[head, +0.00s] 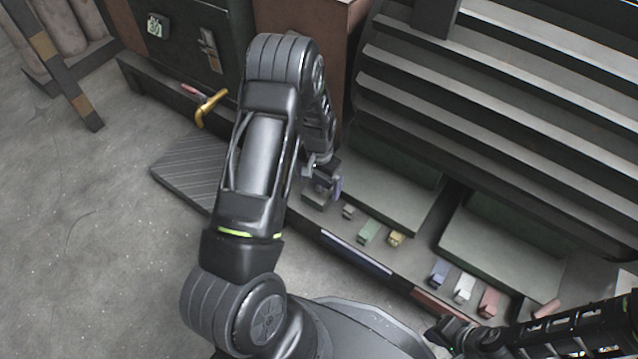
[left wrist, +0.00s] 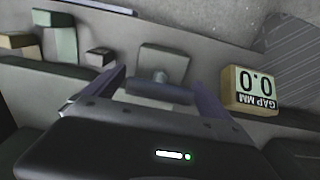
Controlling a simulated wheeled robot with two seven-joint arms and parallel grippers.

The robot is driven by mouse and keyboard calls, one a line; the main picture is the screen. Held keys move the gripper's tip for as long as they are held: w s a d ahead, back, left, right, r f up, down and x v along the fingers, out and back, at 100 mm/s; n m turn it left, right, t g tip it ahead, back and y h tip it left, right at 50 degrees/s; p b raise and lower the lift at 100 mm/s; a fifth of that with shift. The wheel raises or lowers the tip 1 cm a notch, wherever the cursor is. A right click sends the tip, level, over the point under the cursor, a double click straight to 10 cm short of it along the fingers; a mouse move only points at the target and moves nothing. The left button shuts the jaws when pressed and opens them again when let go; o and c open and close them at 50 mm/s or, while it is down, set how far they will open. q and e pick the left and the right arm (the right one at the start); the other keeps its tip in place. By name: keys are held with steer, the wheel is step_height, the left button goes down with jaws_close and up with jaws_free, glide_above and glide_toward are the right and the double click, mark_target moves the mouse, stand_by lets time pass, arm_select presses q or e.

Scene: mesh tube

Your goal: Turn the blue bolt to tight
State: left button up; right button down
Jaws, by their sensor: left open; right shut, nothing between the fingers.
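My left gripper (head: 323,184) is low over the left end of the bench ledge. In the left wrist view my left gripper (left wrist: 160,79) is open. Between and just beyond its fingers is a grey block (left wrist: 163,57) with a short post and a dark grey-blue crossbar (left wrist: 160,91). I cannot tell whether the fingers touch it, or whether it is the blue bolt. In the head view a small blue piece (head: 439,271) stands on the ledge to the right. A display (left wrist: 252,90) marked GAP MM reads 0.0, upside down. My right gripper (head: 447,331) is shut and empty at the lower right.
Small grey (head: 348,212), green (head: 369,231), yellow (head: 397,239), white (head: 464,289) and red (head: 489,302) pieces stand along the ledge. Slatted dark panels (head: 500,110) rise behind. A yellow handle (head: 210,106) juts out at left.

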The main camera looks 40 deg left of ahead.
arm_select(q)
steer(key=shift+c, duration=0.4)
steer(key=c, duration=1.3)
steer(key=shift+m, duration=0.4)
steer(key=m, duration=0.5)
steer(key=m+p, duration=0.1)
steer(key=m, duration=0.5)
steer(key=m+p, duration=0.1)
steer(key=m, duration=0.5)
steer(key=shift+p, duration=0.3)
steer(key=m+p, duration=0.1)
steer(key=m, duration=0.5)
steer(key=shift+p, duration=0.3)
